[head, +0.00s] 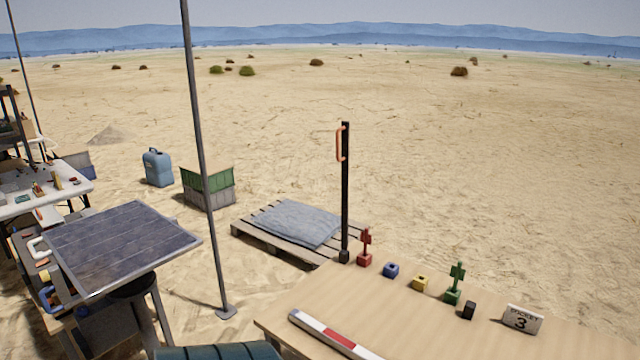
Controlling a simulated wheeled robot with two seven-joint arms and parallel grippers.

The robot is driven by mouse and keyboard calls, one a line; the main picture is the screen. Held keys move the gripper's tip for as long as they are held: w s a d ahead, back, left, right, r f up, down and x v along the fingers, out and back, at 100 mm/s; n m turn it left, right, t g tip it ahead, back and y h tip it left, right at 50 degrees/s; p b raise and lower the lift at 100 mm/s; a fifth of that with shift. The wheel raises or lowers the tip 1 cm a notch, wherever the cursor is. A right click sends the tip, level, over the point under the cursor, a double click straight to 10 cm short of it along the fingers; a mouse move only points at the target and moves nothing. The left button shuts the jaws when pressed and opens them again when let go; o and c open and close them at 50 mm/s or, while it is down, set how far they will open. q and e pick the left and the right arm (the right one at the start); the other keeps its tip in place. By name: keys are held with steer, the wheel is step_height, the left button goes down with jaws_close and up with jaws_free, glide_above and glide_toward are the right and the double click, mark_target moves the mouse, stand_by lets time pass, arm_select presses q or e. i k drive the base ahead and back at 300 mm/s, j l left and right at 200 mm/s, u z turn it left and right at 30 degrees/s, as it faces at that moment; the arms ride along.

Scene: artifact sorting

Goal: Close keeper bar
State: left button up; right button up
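No part in view is clearly marked as the keeper bar. A black upright bar (345,195) with an orange loop handle (339,144) near its top stands at the back left edge of the wooden table (400,318). It is vertical, and its foot is a small dark block by the table edge. It may be the keeper bar, but I cannot tell for sure. Neither of my grippers is in view.
Small red (365,250), blue (391,270), yellow (420,282) and green (456,285) pieces line the table's back edge, with a black block (469,310) and a "3" card (522,319). A red-white scale bar (335,336) lies in front. A grey pole (205,170) stands left.

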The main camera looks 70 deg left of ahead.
mark_target(345, 128)
steer(key=u, duration=2)
steer(key=i+z, duration=0.1)
